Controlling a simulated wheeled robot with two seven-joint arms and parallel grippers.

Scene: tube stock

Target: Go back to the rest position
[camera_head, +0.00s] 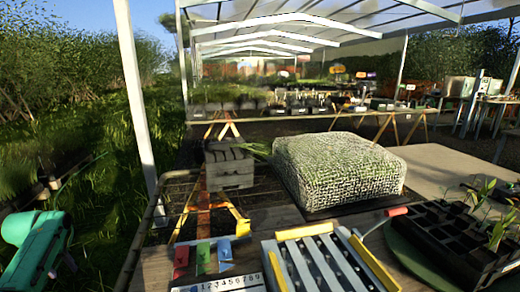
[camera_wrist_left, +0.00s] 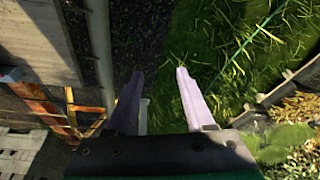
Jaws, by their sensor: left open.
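My left gripper shows in the left wrist view with its two pale fingers apart and nothing between them (camera_wrist_left: 160,92). Grass and a post lie below and beyond the fingers. In the head view my teal left arm is at the lower left edge, over the grass and left of the bench; its fingertips are hard to make out there. My right gripper is not in view. A grey slatted rack with yellow rails (camera_head: 318,262) is at the front of the bench. Red (camera_head: 181,262), green (camera_head: 203,258) and blue (camera_head: 225,250) tags stand left of it.
A white mesh-covered block of seedlings (camera_head: 338,172) sits mid-bench. A grey crate (camera_head: 229,168) stands left of it. A black cell tray (camera_head: 450,240) with seedlings is at the right. A number strip (camera_head: 228,284) lies at the front. A white post (camera_head: 137,100) rises near the left arm.

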